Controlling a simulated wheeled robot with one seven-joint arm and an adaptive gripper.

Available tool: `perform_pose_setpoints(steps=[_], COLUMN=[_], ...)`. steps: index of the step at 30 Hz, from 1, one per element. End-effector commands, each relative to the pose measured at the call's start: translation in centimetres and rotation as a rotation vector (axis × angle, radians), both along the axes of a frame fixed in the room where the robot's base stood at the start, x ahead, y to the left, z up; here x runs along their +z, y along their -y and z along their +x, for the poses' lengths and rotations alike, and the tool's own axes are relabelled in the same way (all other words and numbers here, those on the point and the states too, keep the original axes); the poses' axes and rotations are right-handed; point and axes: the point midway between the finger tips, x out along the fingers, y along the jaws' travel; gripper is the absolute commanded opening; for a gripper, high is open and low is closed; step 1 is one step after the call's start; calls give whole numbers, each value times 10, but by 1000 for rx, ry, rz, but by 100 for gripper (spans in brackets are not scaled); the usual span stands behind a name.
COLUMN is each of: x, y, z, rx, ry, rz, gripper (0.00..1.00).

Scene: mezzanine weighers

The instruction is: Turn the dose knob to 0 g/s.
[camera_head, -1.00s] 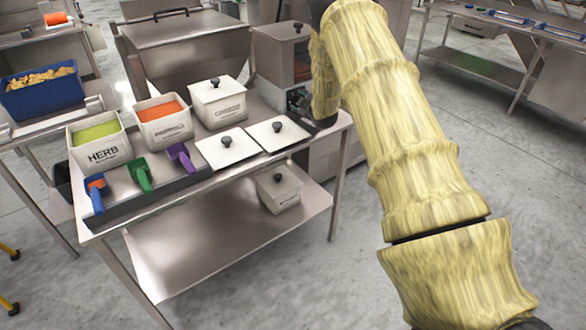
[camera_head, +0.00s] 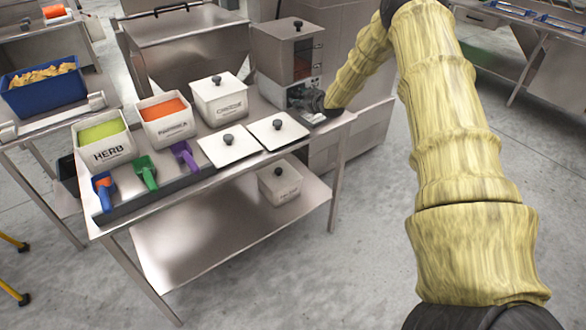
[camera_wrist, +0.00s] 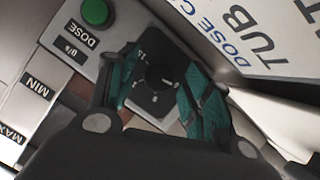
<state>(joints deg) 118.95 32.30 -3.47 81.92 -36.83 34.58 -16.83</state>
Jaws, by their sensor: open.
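The dose knob (camera_wrist: 157,76) is a dark round knob on a black dial plate (camera_wrist: 150,100) with white marks, shown in the wrist view. A "DOSE g/s" label (camera_wrist: 80,43) is beside it. My gripper (camera_wrist: 163,84) is open, with a teal-padded finger on either side of the knob. I cannot tell whether the pads touch it. The knob's pointer seems to lie toward the right finger, but the value is too small to read. In the head view, my gripper (camera_head: 312,100) is at the front of the dispenser (camera_head: 287,50), hiding the knob.
A green button (camera_wrist: 96,12) and MIN (camera_wrist: 37,88) and MAX labels are near the dial. A white dose card (camera_wrist: 265,35) is close to the right finger. On the steel table, white lids (camera_head: 228,147), tubs (camera_head: 220,100) and coloured scoops (camera_head: 145,172) are left of the dispenser.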

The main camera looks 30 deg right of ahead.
Motion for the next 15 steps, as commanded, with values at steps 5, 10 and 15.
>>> perform_pose_setpoints(steps=[5,10,15], x=[1,1,1], y=[2,3,3], z=[0,-1,0], rx=[-2,-3,-3], ry=[-6,-13,-18], rz=[81,160,242], gripper=[50,50,50])
